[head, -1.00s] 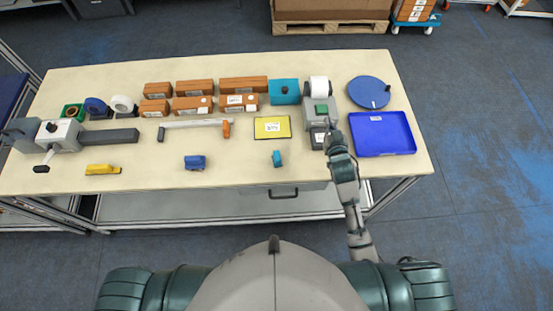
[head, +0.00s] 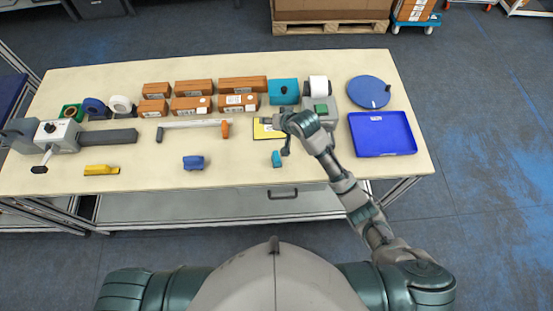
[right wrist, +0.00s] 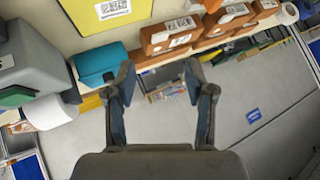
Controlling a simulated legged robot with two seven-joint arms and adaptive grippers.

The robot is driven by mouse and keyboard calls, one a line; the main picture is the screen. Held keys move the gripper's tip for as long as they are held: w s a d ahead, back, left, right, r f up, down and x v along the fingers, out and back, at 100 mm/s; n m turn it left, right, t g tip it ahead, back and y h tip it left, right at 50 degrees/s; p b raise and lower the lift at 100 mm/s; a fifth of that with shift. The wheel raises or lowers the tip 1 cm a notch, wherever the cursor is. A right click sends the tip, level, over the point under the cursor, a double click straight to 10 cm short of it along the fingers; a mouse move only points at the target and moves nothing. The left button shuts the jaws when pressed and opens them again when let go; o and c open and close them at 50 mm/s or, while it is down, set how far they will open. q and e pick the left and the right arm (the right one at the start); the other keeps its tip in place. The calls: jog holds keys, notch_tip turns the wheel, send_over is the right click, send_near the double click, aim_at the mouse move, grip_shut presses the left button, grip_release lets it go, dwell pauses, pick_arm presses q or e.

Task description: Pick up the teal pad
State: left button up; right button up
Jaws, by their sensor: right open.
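A teal square pad or box (head: 284,92) with a dark knob on top lies at the back of the table, left of the printer. It also shows in the right wrist view (right wrist: 102,62), beside one fingertip. A smaller teal item (head: 277,159) lies near the table's front edge. I cannot tell which of the two is the teal pad. My right gripper (head: 277,136) is over the yellow pad (head: 264,130), partly hiding it. Its fingers are apart and empty in the right wrist view (right wrist: 160,80). My left gripper is not in view.
Brown boxes (head: 239,103) stand in rows left of the teal box. A grey printer (head: 316,103) with a white roll stands to its right. A blue tray (head: 382,134) and a blue disc (head: 369,91) lie at the right. The front right of the table is clear.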

aim_at(276, 156)
jog(key=s+r+g+h, duration=0.4)
jog(key=s+g+h, duration=0.2)
jog(key=s+g, duration=0.1)
jog(key=shift+n, duration=0.4)
jog(key=f, duration=0.7)
jog(key=d+f, duration=0.1)
jog(key=f, duration=0.3)
jog(key=shift+s+f+b, duration=0.15)
jog(key=shift+f+b, duration=0.1)
jog(key=shift+b, duration=0.15)
notch_tip(276, 156, down, 5)
jog(key=shift+d+f, duration=0.1)
jog(key=shift+d, duration=0.05)
grip_shut()
